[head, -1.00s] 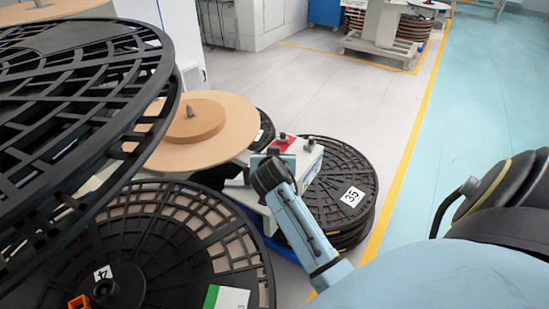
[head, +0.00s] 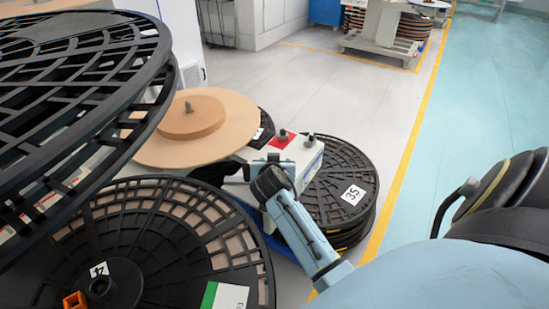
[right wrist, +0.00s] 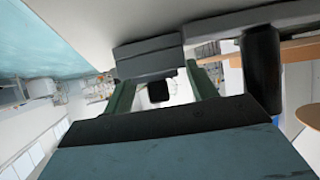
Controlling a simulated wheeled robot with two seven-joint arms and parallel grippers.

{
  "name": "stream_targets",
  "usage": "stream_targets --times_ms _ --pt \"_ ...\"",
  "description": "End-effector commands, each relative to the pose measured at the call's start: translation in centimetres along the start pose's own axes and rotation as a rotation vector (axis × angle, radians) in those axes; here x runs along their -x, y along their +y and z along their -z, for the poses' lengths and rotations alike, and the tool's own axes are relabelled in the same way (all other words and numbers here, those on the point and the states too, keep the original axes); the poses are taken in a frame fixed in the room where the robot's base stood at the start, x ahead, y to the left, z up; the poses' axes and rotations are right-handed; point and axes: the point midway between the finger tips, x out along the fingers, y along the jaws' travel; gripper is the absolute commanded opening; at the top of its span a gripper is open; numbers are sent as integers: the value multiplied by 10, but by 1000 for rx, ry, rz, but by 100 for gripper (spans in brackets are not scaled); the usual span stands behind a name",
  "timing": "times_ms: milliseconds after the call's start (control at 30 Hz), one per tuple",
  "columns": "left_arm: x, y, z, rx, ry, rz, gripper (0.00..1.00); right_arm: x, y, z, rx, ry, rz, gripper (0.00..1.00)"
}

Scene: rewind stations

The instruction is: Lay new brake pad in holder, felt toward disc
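My right gripper (head: 262,163) is beside the white machine housing with the red panel (head: 283,139). In the right wrist view its two green fingers (right wrist: 160,78) stand apart. A grey block in two layers (right wrist: 148,55) lies across the view at their tips. It may be the brake pad or part of the holder, and I cannot tell whether the fingers touch it. A dark rounded piece (right wrist: 158,91) shows between the fingers. I cannot make out the felt or the disc. My left gripper is not in view.
Large black reels fill the left, one marked 4 (head: 150,240). A stack of reels marked 35 (head: 340,180) stands right of the gripper. A dark cylinder (right wrist: 262,70) is close by in the wrist view.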

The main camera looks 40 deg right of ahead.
Motion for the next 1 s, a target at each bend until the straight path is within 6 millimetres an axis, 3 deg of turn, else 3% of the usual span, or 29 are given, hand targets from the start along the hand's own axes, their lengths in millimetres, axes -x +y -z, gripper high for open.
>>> stream_targets --times_ms 367,800,1000 --pt "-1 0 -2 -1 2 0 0 4 0 3 0 0 1 57" --pt "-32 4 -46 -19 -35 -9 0 65 0 3 -1 -1 1 57" --pt "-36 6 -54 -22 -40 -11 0 76 0 3 0 1 0 57"
